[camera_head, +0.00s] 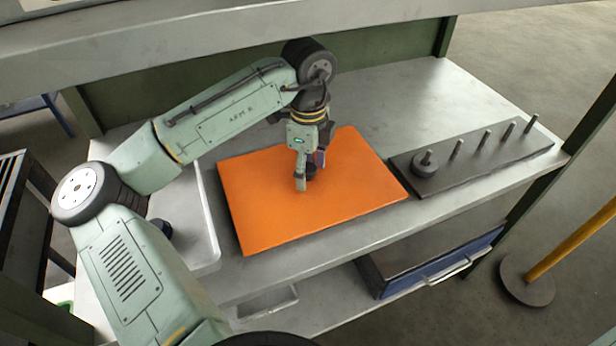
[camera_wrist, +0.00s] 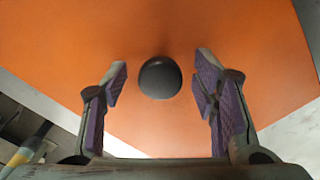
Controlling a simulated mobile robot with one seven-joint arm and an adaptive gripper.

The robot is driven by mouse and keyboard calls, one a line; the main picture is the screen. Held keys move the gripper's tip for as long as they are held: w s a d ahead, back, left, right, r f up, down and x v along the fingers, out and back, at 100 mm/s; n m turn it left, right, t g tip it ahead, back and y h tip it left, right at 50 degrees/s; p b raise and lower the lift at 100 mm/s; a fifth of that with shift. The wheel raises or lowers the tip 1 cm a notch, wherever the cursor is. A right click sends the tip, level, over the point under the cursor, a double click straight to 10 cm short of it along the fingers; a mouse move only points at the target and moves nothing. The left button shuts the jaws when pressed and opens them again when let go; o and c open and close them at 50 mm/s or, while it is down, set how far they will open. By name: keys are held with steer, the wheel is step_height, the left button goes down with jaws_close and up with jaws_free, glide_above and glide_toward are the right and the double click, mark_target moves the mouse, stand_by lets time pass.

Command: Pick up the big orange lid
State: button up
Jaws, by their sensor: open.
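The big orange lid (camera_head: 260,215) is a flat rectangular slab lying on the grey bench. It fills most of the wrist view (camera_wrist: 200,30). A dark round knob (camera_wrist: 160,78) stands on the lid, and in the head view it is partly hidden behind a finger. My gripper (camera_head: 307,180) points down over the middle of the lid. In the wrist view its purple-padded fingers (camera_wrist: 164,90) are spread open, one on each side of the knob, with gaps on both sides. Nothing is held.
A dark plate (camera_head: 480,155) with several upright pegs lies right of the lid, a round piece on its nearest peg. A pale tray (camera_head: 205,225) is left of the lid. An overhead beam (camera_head: 200,35) crosses behind my arm. The bench (camera_head: 400,95) behind the lid is clear.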

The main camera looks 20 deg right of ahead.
jaws_close()
stand_by(0.7)
